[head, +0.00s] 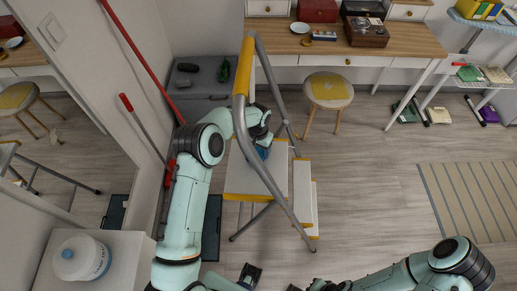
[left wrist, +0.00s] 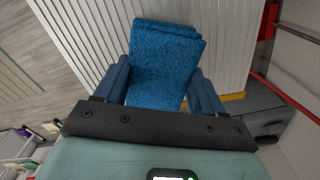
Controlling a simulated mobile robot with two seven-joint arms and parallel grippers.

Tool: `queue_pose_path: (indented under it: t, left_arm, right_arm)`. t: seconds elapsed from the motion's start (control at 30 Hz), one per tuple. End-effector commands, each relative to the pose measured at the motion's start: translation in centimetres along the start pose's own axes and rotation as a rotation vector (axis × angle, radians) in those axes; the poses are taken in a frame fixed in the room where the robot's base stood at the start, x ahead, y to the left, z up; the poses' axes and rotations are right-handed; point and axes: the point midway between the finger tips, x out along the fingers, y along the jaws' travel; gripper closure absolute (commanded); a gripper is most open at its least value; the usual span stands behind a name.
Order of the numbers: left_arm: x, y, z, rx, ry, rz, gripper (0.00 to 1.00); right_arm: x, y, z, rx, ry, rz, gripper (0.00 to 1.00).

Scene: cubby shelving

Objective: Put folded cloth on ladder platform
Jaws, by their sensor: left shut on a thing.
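The folded blue cloth (left wrist: 165,58) fills the space between the fingers of my left gripper (left wrist: 161,88) in the left wrist view. My left gripper is shut on it. In the head view the cloth (head: 262,152) is a small blue patch below my left gripper (head: 262,143), partly hidden by the hand. The ladder platform (head: 243,181) is pale with a yellow edge, and the cloth appears over its far part. The ribbed pale platform surface (left wrist: 105,35) lies behind the cloth in the left wrist view. I cannot tell whether they touch.
The ladder's grey rail (head: 262,174) curves up close beside my left arm. A round stool (head: 329,91) stands beyond the ladder, before a wooden desk (head: 440,45). A red-handled pole (head: 144,127) leans near the left wall. Open floor (head: 375,200) lies to the right.

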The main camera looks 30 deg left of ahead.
Motion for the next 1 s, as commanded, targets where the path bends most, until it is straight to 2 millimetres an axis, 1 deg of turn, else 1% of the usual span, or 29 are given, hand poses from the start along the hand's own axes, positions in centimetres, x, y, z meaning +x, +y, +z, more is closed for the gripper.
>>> queue_pose_path:
  t: [0.17,0.2,0.27,0.53,0.63,0.77,0.9,1.0]
  left_arm:
    - [0.5,0.0,0.0,0.001,-0.001,0.000,0.64]
    - [0.5,0.0,0.0,0.001,-0.001,0.000,0.24]
    - [0.4,0.0,0.0,0.001,-0.001,0.000,0.05]
    - [0.3,0.0,0.0,0.001,0.000,0.000,0.05]
    - [-0.3,0.0,-0.1,0.000,0.001,0.000,0.05]
    - [-2.1,0.0,-0.1,0.001,0.003,-0.001,0.05]
    - [-4.6,0.0,-0.1,0.001,0.004,-0.001,0.05]
    - [-6.1,0.0,-0.1,0.000,0.003,-0.001,0.05]
  right_arm:
    - [0.2,0.1,0.1,0.000,-0.001,0.000,1.00]
    - [0.2,0.1,0.1,0.000,-0.001,0.000,1.00]
    - [0.2,0.1,0.1,0.000,-0.001,0.000,1.00]
    - [0.2,0.1,0.0,0.000,-0.001,0.000,1.00]
    - [-0.1,-0.1,0.0,0.000,0.001,0.000,1.00]
    - [0.0,0.0,0.0,0.000,0.000,0.000,1.00]
    - [0.1,0.0,0.0,0.000,0.000,0.000,1.00]
    - [0.1,0.0,0.0,0.000,0.000,0.000,1.00]
